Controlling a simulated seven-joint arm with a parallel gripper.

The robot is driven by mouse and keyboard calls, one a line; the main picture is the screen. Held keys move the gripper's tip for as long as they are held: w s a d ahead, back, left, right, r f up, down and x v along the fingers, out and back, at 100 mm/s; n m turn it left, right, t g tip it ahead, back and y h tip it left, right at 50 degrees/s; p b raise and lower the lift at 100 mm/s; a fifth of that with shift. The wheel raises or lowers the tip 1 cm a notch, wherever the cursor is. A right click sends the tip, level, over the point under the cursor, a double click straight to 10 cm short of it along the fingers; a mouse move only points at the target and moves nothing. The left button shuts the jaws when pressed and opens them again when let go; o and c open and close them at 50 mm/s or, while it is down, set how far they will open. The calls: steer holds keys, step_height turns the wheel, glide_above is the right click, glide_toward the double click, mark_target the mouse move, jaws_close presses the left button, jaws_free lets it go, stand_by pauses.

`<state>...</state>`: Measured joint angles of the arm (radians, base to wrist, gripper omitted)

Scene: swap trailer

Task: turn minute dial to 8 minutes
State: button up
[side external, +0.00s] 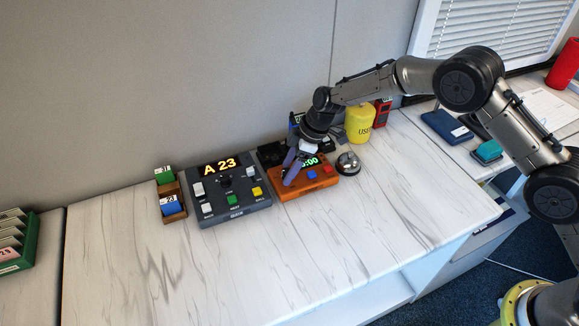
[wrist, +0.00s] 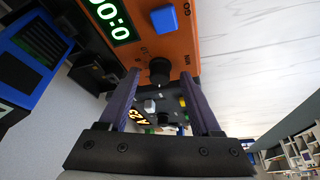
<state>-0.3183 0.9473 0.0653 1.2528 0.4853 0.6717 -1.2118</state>
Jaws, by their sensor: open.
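The orange timer box (side external: 305,186) stands on the marble-patterned counter, with a green lit display (side external: 310,161) partly hidden by my gripper. In the wrist view the display (wrist: 108,18) reads "00:0", cut off by the frame edge. The minute dial is a black knob (wrist: 160,72) beside the "MIN" label on the orange face. My gripper (wrist: 160,82) is open, with one purple finger on each side of the dial; I cannot tell whether they touch it. In the side view my gripper (side external: 290,172) is over the left part of the timer and hides the dial.
A dark console (side external: 230,205) showing "A 23" stands close on the left, beside a wooden ticket holder (side external: 170,199). A silver bell (side external: 348,162) and a yellow container (side external: 359,124) stand to the right. The counter in front is clear.

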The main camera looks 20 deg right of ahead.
jaws_close()
stand_by(0.3)
stand_by(0.3)
steer(key=m, duration=0.2)
steer(key=m+t+h, duration=0.1)
steer(key=m, duration=0.2)
steer(key=shift+s+a+m+t, duration=0.15)
steer(key=shift+m+t, duration=0.15)
steer(key=m+h, duration=0.1)
steer(key=m, duration=0.1)
steer(key=m+t+h, duration=0.1)
steer(key=m, duration=0.1)
steer(key=shift+a+m, duration=0.15)
steer(key=shift+m, duration=0.25)
steer(key=m+h, duration=0.2)
steer(key=m, duration=0.3)
steer(key=shift+a, duration=0.1)
steer(key=m+h, duration=0.1)
steer(key=m, duration=0.4)
steer(key=shift+a+g+h, duration=0.1)
steer(key=shift+g+h, duration=0.3)
steer(key=shift+m, duration=0.3)
